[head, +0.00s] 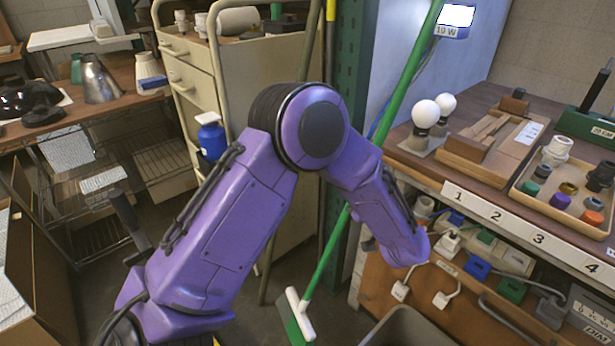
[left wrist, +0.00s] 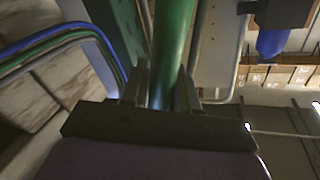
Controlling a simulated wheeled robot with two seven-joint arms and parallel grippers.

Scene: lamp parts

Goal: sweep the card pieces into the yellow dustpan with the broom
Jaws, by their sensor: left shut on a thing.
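The broom has a long green handle (head: 408,75) that slants from the top of the head view down to a green head (head: 293,322) with a white collar, near the floor. My left arm, purple, crosses in front of the handle and hides part of it. The left gripper's fingers are hidden in the head view. In the left wrist view the left gripper (left wrist: 160,88) has its two dark fingers on either side of the green handle (left wrist: 173,40), shut on it. My right gripper is not in view.
A workbench (head: 475,190) with bulbs, trays and sockets stands at the right, close to my arm. A grey bin (head: 405,328) is at the bottom. A beige drawer cart (head: 262,70) stands behind, with a wire shelf (head: 165,165) at left. Some floor shows between them.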

